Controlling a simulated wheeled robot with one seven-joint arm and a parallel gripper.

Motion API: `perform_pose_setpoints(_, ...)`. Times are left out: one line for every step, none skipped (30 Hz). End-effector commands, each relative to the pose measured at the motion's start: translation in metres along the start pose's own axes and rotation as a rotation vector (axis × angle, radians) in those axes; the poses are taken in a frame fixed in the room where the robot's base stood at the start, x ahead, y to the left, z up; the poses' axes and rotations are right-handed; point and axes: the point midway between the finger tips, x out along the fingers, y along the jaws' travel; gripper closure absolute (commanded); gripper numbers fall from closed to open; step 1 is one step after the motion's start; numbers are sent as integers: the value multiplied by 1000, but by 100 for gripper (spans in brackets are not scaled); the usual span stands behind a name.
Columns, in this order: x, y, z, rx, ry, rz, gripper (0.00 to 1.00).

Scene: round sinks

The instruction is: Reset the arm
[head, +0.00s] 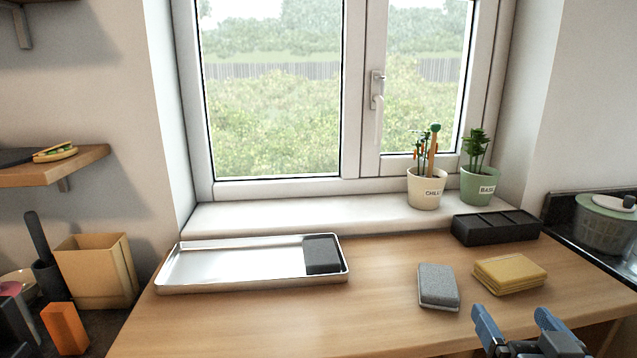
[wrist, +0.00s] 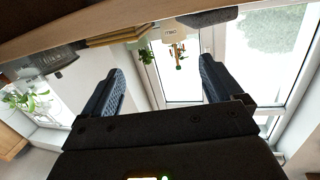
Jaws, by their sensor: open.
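The wrist view also shows my gripper (wrist: 160,85) open and empty, with the scene turned nearly upside down. There the counter edge (wrist: 110,25) runs across the top, and the window (wrist: 265,60) is to the right.
A metal tray (head: 225,265) holding a dark block (head: 322,254) lies on the left of the wooden counter (head: 240,325). A black compartment box (head: 495,227) stands at the back right. Two potted plants, chili (head: 426,188) and basil (head: 480,184), stand on the sill. The front middle counter is clear.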

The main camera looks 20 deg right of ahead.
Motion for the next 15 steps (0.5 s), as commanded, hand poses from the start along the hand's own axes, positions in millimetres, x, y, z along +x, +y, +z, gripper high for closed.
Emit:
perform_pose_setpoints(-17,-5,17,-40,-32,-49,7)
perform_pose_setpoints(-26,-9,24,-60,-45,-81,7)
perform_pose_setpoints(-39,-14,34,-84,-61,-120,7)
perform_pose_setpoints(-50,-17,41,-99,-72,-149,7)
perform_pose_setpoints(-60,-20,47,-113,-83,-177,7)
perform_pose_setpoints(-75,-25,56,-131,-98,-214,7)
perform_pose_setpoints(-86,-28,61,-141,-109,-240,7)
perform_pose_setpoints(-98,-30,67,-150,-119,-266,7)
perform_pose_setpoints(-113,-34,73,-160,-132,-298,7)
perform_pose_setpoints(-125,-36,78,-166,-141,-320,7)
perform_pose_setpoints(-137,-38,82,-170,-149,-342,7)
perform_pose_setpoints(-153,-40,86,-175,-159,-369,7)
perform_pose_setpoints(-165,-42,88,-176,-167,-388,7)
perform_pose_setpoints(-177,-44,91,-177,-174,-404,7)
perform_pose_setpoints(-193,-46,93,-175,-183,-425,7)
